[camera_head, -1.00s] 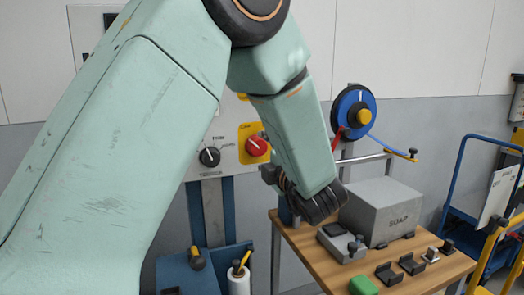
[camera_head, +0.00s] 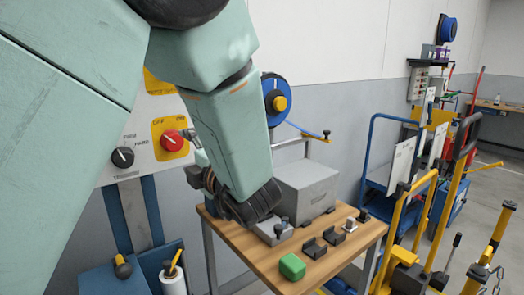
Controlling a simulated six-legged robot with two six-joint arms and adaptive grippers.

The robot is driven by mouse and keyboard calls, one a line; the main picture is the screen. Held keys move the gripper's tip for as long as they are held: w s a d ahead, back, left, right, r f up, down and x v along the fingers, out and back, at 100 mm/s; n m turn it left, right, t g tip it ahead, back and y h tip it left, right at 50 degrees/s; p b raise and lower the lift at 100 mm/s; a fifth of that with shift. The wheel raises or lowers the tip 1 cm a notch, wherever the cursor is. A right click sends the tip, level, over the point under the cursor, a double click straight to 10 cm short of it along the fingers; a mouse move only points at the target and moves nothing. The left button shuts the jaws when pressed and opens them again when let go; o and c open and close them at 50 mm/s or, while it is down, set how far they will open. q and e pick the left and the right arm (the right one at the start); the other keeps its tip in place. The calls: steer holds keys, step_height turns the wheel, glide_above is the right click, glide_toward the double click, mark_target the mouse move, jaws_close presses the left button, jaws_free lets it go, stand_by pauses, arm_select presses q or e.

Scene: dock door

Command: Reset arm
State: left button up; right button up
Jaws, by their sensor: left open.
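My left arm (camera_head: 228,130) comes in from the upper left, bends at a dark joint and hangs down over the left side of a workbench. My left gripper (camera_head: 196,162) shows only in part behind the wrist, at the arm's lower end. It is open, with nothing seen in it. In the picture it lies just right of and below a red rotary knob (camera_head: 172,140) on a wall panel. I cannot tell how far it is from the panel. My right arm and gripper are not in view.
A blue cart (camera_head: 375,165) and yellow hand trucks (camera_head: 412,215) crowd the right. Open floor shows at far right.

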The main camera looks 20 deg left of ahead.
arm_select(q)
steer(key=w+d+f+m+t+h, duration=0.45)
steer(key=f+m+h, duration=0.2)
steer(key=m, duration=0.65)
steer(key=s+d+f+m+g+h, duration=0.25)
steer(key=f+m, duration=0.35)
steer(key=f, duration=0.4)
steer(key=s+d+f+m+g+h, duration=0.1)
steer(key=s+d+f+m+h, duration=0.4)
steer(key=f, duration=0.6)
steer(key=s+d+f+m+g, duration=0.1)
steer(key=s+f+m+g, duration=0.1)
steer(key=s+f, duration=0.4)
steer(key=s+d+f+m+g+h+b, duration=0.1)
steer(key=s+f+g, duration=0.3)
steer(key=s, duration=0.9)
steer(key=s+d+f+m+g+h+b, duration=0.1)
steer(key=s+d+f+m+g, duration=0.1)
steer(key=s+f, duration=0.7)
steer(key=shift+s+f+m+g, duration=0.35)
steer(key=shift+s+m+g, duration=0.1)
steer(key=shift+m+g, duration=0.2)
